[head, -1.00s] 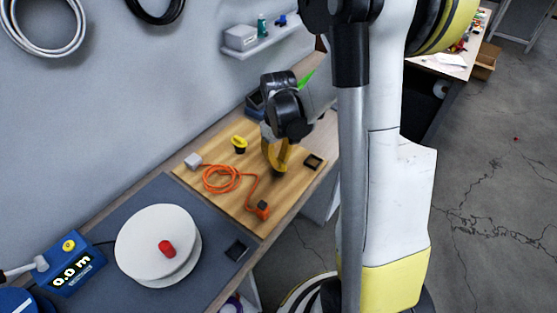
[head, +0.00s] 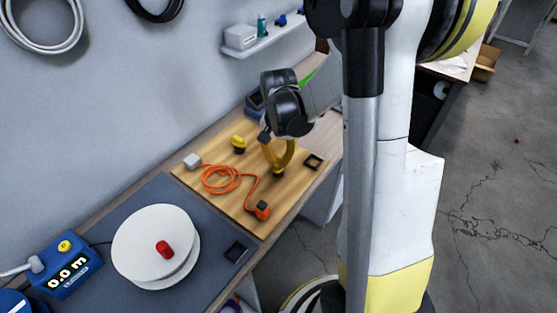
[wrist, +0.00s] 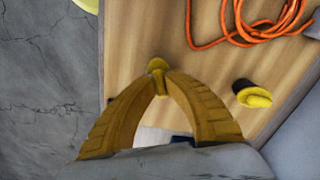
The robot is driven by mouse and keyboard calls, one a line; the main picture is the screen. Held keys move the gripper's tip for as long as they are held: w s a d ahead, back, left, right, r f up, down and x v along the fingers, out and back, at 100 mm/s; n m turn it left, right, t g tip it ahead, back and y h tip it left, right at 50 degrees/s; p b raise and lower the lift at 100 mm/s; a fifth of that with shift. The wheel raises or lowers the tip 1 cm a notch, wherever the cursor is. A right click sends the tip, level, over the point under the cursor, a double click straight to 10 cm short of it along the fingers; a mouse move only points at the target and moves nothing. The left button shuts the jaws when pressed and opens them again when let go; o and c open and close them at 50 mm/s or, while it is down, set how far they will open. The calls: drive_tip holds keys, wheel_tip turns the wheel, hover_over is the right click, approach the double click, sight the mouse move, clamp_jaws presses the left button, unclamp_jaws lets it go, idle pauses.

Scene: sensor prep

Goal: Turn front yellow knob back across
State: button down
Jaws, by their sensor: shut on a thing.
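The front yellow knob (wrist: 157,64) shows between the fingertips in the wrist view. In the head view its dark base (head: 278,175) shows on the wooden board (head: 222,206), under the fingers. My gripper (wrist: 159,73) has its yellow fingers bowed, with the tips closed on this knob; it also shows in the head view (head: 278,168), reaching down from above. The exact angle of the knob's handle is hidden by the fingertips. The back yellow knob (head: 239,141) stands apart on the board, nearer the wall; it also shows in the wrist view (wrist: 254,96).
An orange cable (head: 222,180) lies coiled on the board, with an orange block (head: 262,210) at one end. A dark square socket (head: 313,161) is right of the gripper. A white reel (head: 140,242) and a blue meter (head: 70,270) stand on the grey mat.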

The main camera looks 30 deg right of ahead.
sight(278, 161)
drive_tip(key=shift+m, duration=2.2)
drive_tip(key=c, duration=1.4)
unclamp_jaws()
wheel_tip(278, 161, up, 12)
